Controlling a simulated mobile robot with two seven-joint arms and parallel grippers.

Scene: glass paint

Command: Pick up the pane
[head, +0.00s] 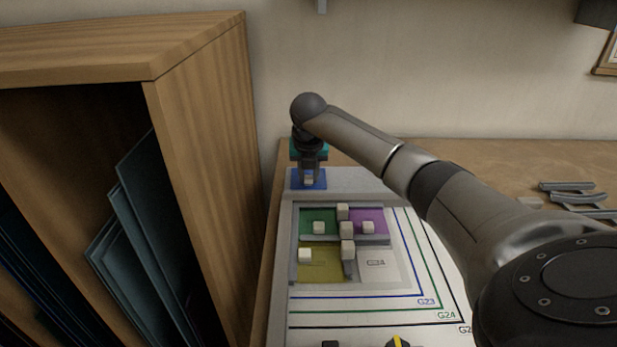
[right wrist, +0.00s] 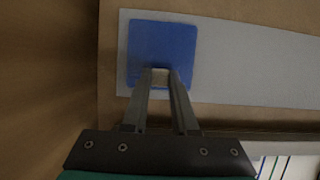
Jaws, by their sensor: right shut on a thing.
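A blue square pane (head: 297,184) is at the far left end of the grey strip behind the layout board. It also shows in the right wrist view (right wrist: 160,40), over the pale grey strip. A small pale block (right wrist: 160,77) sits on the pane as a knob. My right gripper (head: 309,180) points down over the pane and is shut on this block, with one finger on each side. I cannot tell whether the pane touches the strip. My left gripper is not in view.
A wooden rack (head: 205,140) with dark sheets stands close at left. Grey bars (head: 568,187) lie at right.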

